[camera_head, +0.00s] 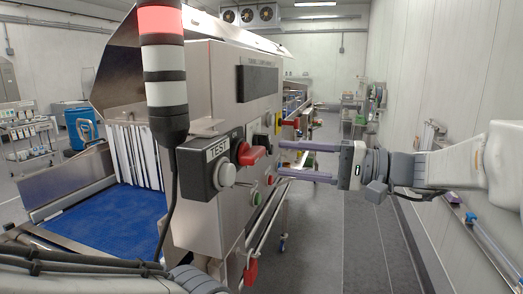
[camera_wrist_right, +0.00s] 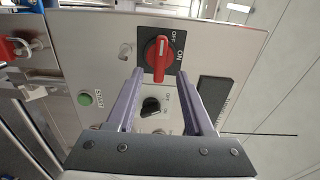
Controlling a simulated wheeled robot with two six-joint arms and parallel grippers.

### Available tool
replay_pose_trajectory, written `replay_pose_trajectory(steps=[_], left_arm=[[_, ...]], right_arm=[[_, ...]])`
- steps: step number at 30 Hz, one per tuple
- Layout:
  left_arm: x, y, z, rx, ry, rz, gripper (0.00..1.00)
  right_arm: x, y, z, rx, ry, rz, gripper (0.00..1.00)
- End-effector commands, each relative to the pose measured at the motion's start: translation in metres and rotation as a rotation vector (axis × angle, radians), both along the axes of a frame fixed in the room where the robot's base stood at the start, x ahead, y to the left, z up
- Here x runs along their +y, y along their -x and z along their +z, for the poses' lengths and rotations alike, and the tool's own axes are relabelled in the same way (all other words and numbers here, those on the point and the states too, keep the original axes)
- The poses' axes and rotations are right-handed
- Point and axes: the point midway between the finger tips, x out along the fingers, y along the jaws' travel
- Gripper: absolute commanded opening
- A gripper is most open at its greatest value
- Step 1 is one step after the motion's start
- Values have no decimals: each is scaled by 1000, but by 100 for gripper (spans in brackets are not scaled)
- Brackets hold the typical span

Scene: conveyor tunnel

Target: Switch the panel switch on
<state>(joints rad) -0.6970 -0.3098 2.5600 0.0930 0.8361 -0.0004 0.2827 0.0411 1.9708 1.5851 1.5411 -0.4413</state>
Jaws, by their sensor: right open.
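The panel switch is a red rotary handle (camera_head: 252,153) on a black plate, on the front of the steel control panel (camera_head: 212,212). In the right wrist view the switch (camera_wrist_right: 160,60) has OFF and ON labels, and its handle lies upright in the picture, its top end nearer OFF. My right gripper (camera_head: 279,159) is open and empty, its two fingers pointing at the panel from the right. In the wrist view the fingertips (camera_wrist_right: 160,74) lie on either side of the handle's lower part; I cannot tell if they touch it. My left gripper is not shown; only part of my left arm shows.
A grey TEST button (camera_head: 224,174) juts out nearest me, under a red-topped signal tower (camera_head: 163,60). A black selector knob (camera_wrist_right: 150,106) and a green button (camera_wrist_right: 85,99) share the panel. A yellow-and-red control (camera_head: 288,122) sticks out beyond. Floor right of the panel is clear.

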Motion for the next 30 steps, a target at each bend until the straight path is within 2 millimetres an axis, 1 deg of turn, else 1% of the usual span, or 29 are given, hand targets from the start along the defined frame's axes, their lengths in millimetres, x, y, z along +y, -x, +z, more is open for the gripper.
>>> replay_pose_trajectory(steps=[1,3,6,9,13,20,21,23,24,25,30], left_arm=[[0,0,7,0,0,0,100],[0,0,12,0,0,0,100],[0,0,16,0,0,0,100],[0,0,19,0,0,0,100],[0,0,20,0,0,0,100],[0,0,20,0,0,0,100],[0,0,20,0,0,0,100],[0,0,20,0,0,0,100],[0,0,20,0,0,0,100],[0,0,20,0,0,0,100],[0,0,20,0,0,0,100]], right_arm=[[11,-2,3,1,0,6,52],[22,-6,3,2,-1,5,52],[37,-11,2,2,0,4,52],[46,-15,2,1,0,3,52],[52,-17,0,0,1,2,52],[54,-17,0,-1,0,2,52],[54,-17,0,-1,0,2,49],[54,-17,0,-1,0,2,26],[54,-17,0,-1,0,2,10],[54,-17,0,-1,0,2,0],[54,-17,0,0,0,2,0]])
